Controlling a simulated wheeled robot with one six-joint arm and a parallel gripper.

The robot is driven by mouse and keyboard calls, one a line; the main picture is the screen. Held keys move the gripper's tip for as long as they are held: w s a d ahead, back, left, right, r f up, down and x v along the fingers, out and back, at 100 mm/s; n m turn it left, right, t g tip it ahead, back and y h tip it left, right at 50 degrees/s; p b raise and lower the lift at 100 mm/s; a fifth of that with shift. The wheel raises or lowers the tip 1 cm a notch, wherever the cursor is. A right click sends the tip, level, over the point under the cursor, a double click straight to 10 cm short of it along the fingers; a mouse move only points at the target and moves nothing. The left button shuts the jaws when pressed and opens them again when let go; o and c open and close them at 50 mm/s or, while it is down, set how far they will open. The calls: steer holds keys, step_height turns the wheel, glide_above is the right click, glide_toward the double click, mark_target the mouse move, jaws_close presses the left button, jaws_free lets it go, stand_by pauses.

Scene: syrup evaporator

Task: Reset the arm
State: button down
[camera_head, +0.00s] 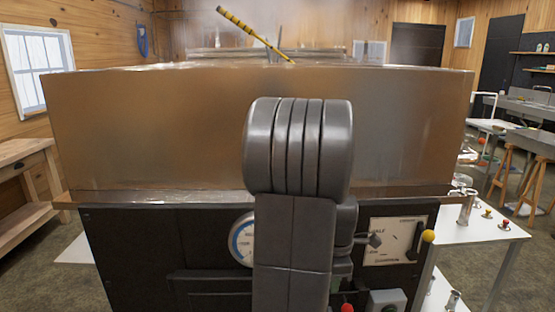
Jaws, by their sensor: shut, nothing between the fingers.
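My arm (295,180) stands upright in the middle of the view, its thick dark grey joint in front of the evaporator. My gripper does not show; the arm's own links may be hiding it. The evaporator's wide metal pan (150,125) spans most of the picture, above a black front (150,250). A round gauge (240,240) on that front is partly covered by my arm. A pale dial panel (395,240) sits to the right of the arm.
A yellow-and-black striped rod (245,28) leans above the pan's rim. A yellow knob (428,236) sticks out at right, and a red knob (347,308) shows low beside my arm. A wooden bench (25,195) stands left; a white table (490,240) stands right.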

steer(key=a+r+h+b, duration=0.1)
steer(key=a+r, duration=0.3)
steer(key=a, duration=0.1)
steer(key=shift+r+h, duration=0.3)
steer(key=shift+r, duration=0.1)
steer(key=shift+s, duration=0.1)
